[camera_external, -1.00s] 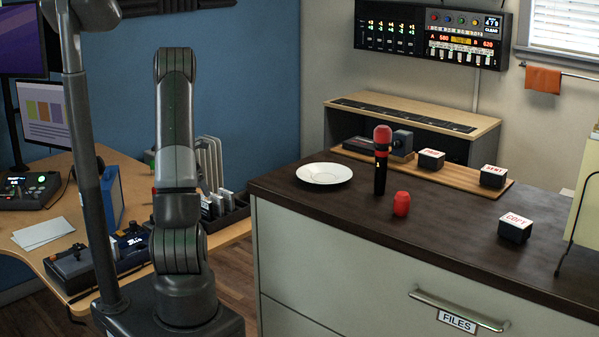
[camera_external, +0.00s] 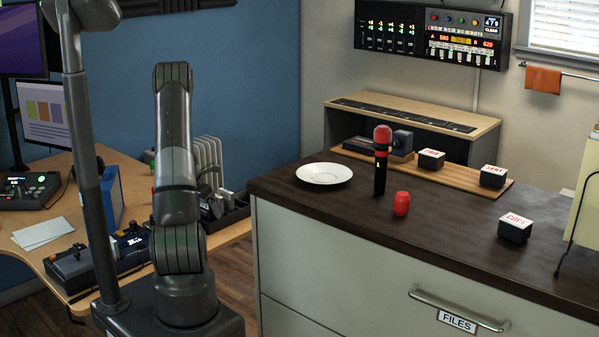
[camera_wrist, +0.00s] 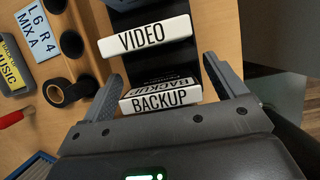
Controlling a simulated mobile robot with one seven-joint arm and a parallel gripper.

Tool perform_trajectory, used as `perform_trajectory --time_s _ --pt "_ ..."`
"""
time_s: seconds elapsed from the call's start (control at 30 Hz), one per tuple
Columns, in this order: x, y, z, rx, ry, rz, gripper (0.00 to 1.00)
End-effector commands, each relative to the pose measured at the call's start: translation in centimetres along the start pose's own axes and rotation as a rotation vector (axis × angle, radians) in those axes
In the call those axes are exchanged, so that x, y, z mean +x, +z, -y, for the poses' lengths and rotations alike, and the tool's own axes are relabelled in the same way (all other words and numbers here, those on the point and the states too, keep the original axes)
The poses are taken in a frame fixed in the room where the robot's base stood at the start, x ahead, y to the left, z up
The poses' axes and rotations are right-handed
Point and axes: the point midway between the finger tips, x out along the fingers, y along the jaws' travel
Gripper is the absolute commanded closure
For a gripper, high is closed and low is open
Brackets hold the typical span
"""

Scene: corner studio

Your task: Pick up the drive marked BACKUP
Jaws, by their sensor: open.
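The drive marked BACKUP (camera_wrist: 160,101) shows in the wrist view, with a white label face and the word repeated on its upper edge. It stands in a dark rack (camera_wrist: 126,20) on the wooden desk. My gripper (camera_wrist: 163,75) is open, with one finger left of the BACKUP drive and the other to its right. The picture does not settle whether either finger touches it. A drive marked VIDEO (camera_wrist: 146,38) stands just beyond, in the same rack. In the external view the rack (camera_external: 238,207) is partly hidden behind my arm, and the labels cannot be read.
In the wrist view, a roll of black tape (camera_wrist: 70,92), a tape-labelled MIX A box (camera_wrist: 40,30) and a MUSIC item (camera_wrist: 12,65) lie left on the desk.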

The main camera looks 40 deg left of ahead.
Motion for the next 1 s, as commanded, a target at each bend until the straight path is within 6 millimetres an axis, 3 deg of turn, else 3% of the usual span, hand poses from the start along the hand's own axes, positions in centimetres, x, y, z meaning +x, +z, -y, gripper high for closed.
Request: perform_trajectory --time_s 0.07,0.67,1.0 --pt "-0.02 0.00 0.00 0.000 0.000 0.000 0.12" --pt "-0.05 -0.01 0.00 0.000 0.000 0.000 0.61" --pt "-0.40 0.16 -0.04 0.001 0.002 0.000 0.61"
